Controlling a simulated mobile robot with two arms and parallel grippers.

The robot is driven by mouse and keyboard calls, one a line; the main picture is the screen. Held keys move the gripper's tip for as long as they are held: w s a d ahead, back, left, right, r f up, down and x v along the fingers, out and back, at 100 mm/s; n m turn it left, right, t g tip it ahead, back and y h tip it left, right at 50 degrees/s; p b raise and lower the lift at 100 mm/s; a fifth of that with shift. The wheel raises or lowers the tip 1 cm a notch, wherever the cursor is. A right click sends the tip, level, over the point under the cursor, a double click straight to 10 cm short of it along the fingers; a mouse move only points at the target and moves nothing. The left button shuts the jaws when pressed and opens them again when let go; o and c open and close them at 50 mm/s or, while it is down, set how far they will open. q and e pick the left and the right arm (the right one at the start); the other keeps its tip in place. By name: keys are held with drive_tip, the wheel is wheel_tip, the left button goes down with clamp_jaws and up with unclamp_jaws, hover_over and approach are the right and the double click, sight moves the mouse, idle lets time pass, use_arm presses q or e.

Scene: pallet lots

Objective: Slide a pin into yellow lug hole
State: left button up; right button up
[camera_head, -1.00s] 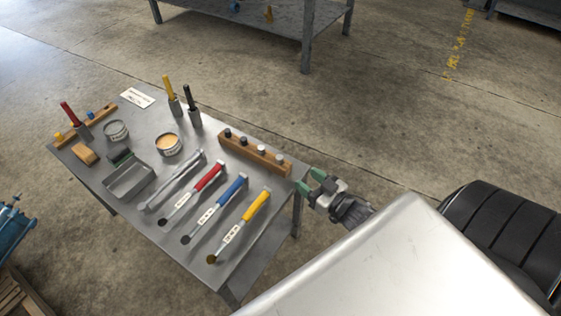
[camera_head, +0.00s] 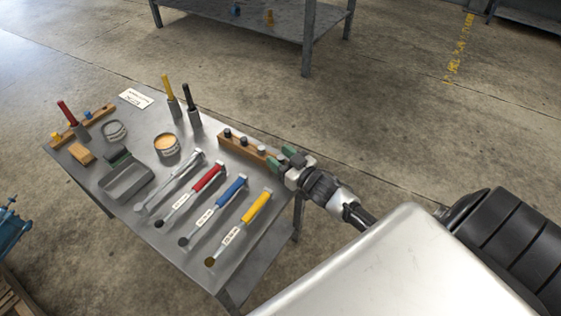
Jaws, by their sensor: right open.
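The yellow-handled lug bar (camera_head: 257,208) lies at the near right of the grey table, with a round dark end toward the table's front edge. Blue (camera_head: 231,192) and red (camera_head: 207,178) bars and a plain metal one (camera_head: 170,180) lie to its left. A wooden block (camera_head: 236,150) holds upright pins with dark and pale heads, one of them a pale-headed pin (camera_head: 261,151). My right gripper (camera_head: 281,159) is open with green fingertips at the block's right end, hiding that end. I cannot tell whether it touches a pin. My left gripper is out of view.
On the table (camera_head: 140,225) are a grey tray (camera_head: 125,184), an orange-filled tin (camera_head: 166,144), an empty tin (camera_head: 113,131), a wooden brush-like block (camera_head: 82,154) and upright yellow (camera_head: 170,88) and black-handled tools (camera_head: 188,97). The front strip of table is bare.

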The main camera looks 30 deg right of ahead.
clamp_jaws()
drive_tip(key=shift+r, duration=0.2)
